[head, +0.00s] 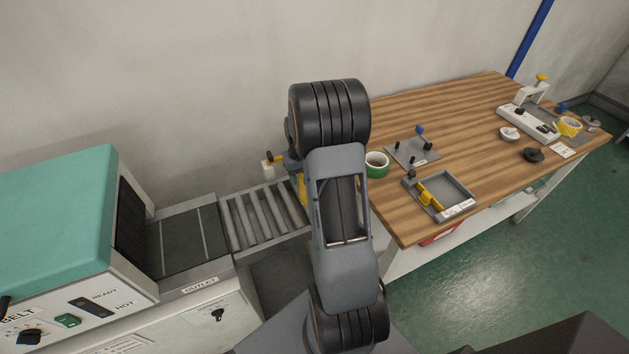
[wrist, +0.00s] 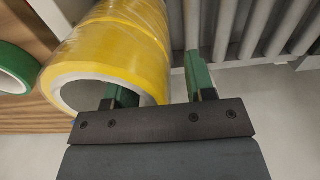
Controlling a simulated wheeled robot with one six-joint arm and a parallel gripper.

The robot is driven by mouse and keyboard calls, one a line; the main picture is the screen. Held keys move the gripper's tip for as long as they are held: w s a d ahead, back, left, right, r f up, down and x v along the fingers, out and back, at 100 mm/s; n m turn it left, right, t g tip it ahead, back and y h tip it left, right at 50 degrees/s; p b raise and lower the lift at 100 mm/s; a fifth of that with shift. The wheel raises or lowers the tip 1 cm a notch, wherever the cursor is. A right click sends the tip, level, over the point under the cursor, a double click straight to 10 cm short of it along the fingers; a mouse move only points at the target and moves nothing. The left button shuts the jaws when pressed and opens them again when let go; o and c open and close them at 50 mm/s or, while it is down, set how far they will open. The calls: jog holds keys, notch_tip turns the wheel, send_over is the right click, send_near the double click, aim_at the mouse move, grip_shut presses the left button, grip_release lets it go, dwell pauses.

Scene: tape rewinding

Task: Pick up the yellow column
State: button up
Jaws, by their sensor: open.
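The yellow column (wrist: 117,45) is a stack of yellow tape rolls in clear film, with a pale hollow core, at the upper left of the wrist view. In the head view only a yellow sliver (head: 302,188) shows beside my arm, probably the same column. My gripper (wrist: 160,88) is open, with two green fingers. In the wrist picture the left finger overlaps the column's near end and the right finger lies past its right side. I cannot tell whether either touches. The gripper is mostly hidden behind my arm in the head view.
A roller conveyor (head: 256,222) leads from the teal-topped machine (head: 60,215). The wooden table (head: 455,110) carries a green tape roll (head: 376,165), a grey tray (head: 466,190) with a yellow-handled part, and several fixtures. The wall is close behind the conveyor.

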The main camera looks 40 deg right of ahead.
jog(key=shift+f, duration=0.15)
grip_shut()
dwell(0.4)
